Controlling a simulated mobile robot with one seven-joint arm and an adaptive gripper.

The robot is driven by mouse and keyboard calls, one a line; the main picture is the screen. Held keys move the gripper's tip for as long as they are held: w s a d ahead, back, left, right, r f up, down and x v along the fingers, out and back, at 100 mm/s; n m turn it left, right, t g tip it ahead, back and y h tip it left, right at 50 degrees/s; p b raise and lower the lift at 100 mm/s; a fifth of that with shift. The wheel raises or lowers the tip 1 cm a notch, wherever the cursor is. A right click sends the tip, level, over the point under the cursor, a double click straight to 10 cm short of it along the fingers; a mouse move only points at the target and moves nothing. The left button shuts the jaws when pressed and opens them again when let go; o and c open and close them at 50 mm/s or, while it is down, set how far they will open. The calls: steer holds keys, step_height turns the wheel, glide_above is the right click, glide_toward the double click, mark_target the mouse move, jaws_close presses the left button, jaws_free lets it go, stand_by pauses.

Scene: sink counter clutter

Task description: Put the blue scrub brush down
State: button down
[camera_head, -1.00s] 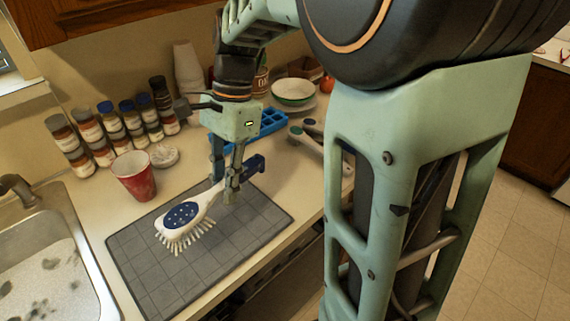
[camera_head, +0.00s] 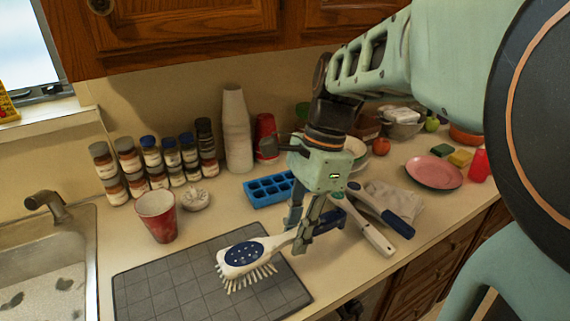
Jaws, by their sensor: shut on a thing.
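The scrub brush (camera_head: 243,254) has a white head with a blue dotted oval on top and white bristles pointing down. My gripper (camera_head: 301,240) is shut on its handle, fingers pointing down, just past the right back edge of the grey gridded mat (camera_head: 165,287). The brush head shows over the mat's back right part. I cannot tell whether the bristles touch the mat. The fingers hide part of the handle, and its blue end shows behind them.
White-and-blue long-handled tools (camera_head: 372,238) lie right of my gripper. A blue ice tray (camera_head: 268,191) is behind it. A red cup (camera_head: 157,216), several spice jars (camera_head: 130,170) and the sink (camera_head: 45,265) are at left. A pink plate (camera_head: 433,172) is at right. The mat's left part is bare.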

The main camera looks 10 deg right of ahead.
steer(key=w+d+f, duration=0.2)
steer(key=w, duration=0.1)
steer(key=w+d+f, duration=0.2)
steer(key=w+f, duration=0.1)
steer(key=w, duration=0.1)
steer(key=w+d+f, duration=0.3)
steer(key=shift+w+f+p, duration=0.25)
steer(key=shift+w+p, duration=0.05)
steer(key=shift+w, duration=0.1)
steer(key=shift+w+d+f, duration=0.25)
steer(key=shift+w+f, duration=0.2)
steer(key=shift+f, duration=0.15)
steer(key=shift+w+f, duration=0.15)
steer(key=shift+f, duration=1.5)
steer(key=shift+f, duration=0.1)
steer(key=shift+f, duration=0.2)
steer(key=c, duration=1.8)
jaws_free()
steer(key=shift+o, duration=0.3)
steer(key=shift+r, duration=0.1)
